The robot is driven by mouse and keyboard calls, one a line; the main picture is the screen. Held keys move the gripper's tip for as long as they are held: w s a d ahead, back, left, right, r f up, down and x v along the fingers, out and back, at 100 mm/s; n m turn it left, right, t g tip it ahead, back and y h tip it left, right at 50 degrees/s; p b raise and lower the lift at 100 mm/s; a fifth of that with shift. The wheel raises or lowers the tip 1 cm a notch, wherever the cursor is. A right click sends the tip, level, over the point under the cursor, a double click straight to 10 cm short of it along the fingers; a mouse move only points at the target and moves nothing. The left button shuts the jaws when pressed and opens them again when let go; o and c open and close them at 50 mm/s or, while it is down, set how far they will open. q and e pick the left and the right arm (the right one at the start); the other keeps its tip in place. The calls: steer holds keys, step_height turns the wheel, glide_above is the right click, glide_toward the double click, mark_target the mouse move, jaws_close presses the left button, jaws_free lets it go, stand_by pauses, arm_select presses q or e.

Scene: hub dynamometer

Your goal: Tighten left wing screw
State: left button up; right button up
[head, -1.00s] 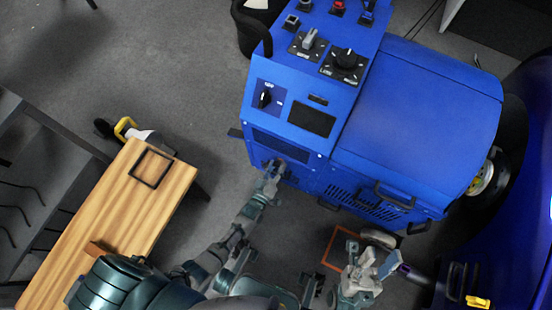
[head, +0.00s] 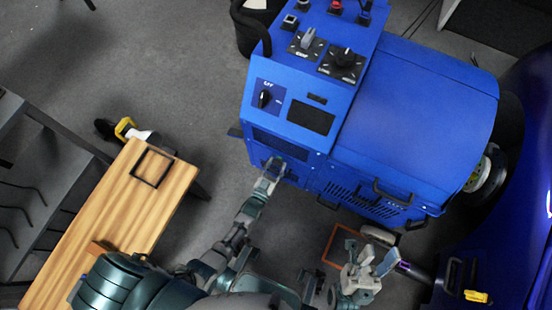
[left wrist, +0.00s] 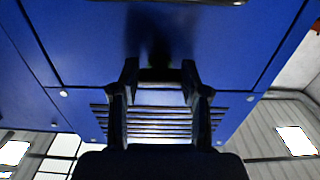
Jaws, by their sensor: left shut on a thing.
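My left gripper (head: 274,168) is at the lower left of the front face of the blue dynamometer cabinet (head: 420,110). In the left wrist view its two dark fingers (left wrist: 160,76) stand on either side of a small dark part in shadow against the blue panel. This is likely the left wing screw, but its shape cannot be made out. In the head view the gripper hides the screw. My right gripper (head: 370,262) is in front of the cabinet's lower right, near a wheel, with its fingers apart and nothing seen between them.
A wooden bench (head: 125,215) with a black square frame (head: 152,168) stands at the left. An orange outline (head: 335,248) lies on the floor near my right gripper. A dark blue vehicle body (head: 505,235) is at the right.

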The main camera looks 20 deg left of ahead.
arm_select(q)
steer(key=shift+s+d+f, duration=0.1)
steer(key=shift+s+f, duration=0.15)
steer(key=shift+f, duration=0.2)
steer(key=o, duration=1.1)
steer(key=shift+o, duration=0.2)
steer(key=shift+w+r, duration=0.15)
steer(key=s, duration=1.2)
steer(key=shift+a, duration=0.25)
steer(key=shift+r, duration=0.1)
